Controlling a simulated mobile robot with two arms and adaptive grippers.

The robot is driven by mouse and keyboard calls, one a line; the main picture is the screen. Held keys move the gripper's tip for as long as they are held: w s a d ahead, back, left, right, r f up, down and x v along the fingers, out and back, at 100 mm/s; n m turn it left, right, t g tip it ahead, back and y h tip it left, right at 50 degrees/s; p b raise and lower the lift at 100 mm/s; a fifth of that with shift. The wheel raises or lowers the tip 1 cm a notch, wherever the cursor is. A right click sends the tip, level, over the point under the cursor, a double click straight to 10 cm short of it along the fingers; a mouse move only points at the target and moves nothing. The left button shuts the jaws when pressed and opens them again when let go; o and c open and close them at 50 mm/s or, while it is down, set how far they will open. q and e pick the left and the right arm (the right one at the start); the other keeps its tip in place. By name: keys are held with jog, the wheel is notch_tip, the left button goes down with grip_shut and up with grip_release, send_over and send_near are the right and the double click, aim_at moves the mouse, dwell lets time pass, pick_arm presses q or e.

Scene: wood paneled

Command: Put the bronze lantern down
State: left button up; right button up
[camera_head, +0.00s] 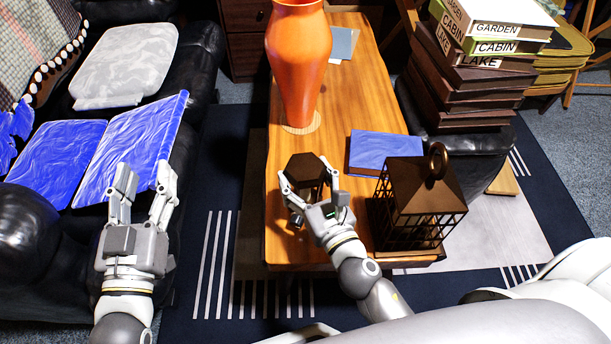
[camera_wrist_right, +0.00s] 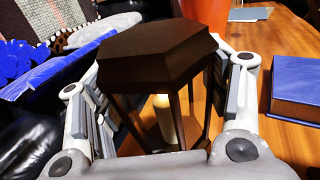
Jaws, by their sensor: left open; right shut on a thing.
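The bronze lantern (camera_head: 305,168) has a dark six-sided top. It is between the fingers of my right gripper (camera_head: 307,180), which is shut on it, at the near left part of the wooden table (camera_head: 360,95). In the right wrist view the lantern (camera_wrist_right: 160,50) is upright, with a pale candle (camera_wrist_right: 165,118) inside. My left gripper (camera_head: 143,188) is open and empty, over the dark sofa at the left.
A larger caged lantern (camera_head: 415,195) with a ring stands at the table's near right. A blue book (camera_head: 383,150) lies behind it. A tall orange vase (camera_head: 298,60) stands farther back. Stacked books (camera_head: 470,85) are at the right. Bare wood shows between vase and blue book.

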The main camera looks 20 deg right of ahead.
jog(key=o, duration=1.3)
jog(key=shift+f, duration=0.1)
jog(key=shift+c, duration=0.2)
jog(key=shift+o, duration=1.1)
pick_arm(q)
jog(key=shift+s+r+t, duration=0.1)
jog(key=shift+r+t, duration=0.2)
jog(key=shift+r, duration=0.1)
jog(key=shift+f, duration=0.1)
